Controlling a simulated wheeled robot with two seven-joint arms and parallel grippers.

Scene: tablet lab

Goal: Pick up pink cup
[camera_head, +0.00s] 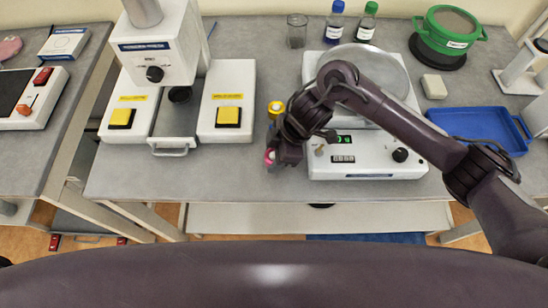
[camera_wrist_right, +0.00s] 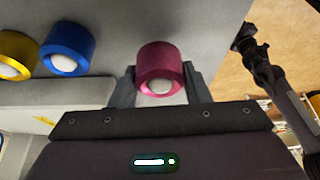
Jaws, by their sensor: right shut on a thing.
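The pink cup (camera_wrist_right: 160,66) is between the two fingers of my right gripper (camera_wrist_right: 160,90) in the right wrist view. The gripper is shut on it, and a white round thing shows in the cup's opening. In the head view a small part of the pink cup (camera_head: 270,156) shows beside my right gripper (camera_head: 275,160), at the front edge of the grey table. The rest of the cup is hidden there by the gripper. Whether the cup touches the table I cannot tell. My left gripper is not in view.
A yellow cup (camera_wrist_right: 14,56) and a blue cup (camera_wrist_right: 67,48) stand beside the pink one. A white balance (camera_head: 365,165) is right of the gripper, a press with yellow buttons (camera_head: 228,117) left. A blue tray (camera_head: 480,125) lies further right.

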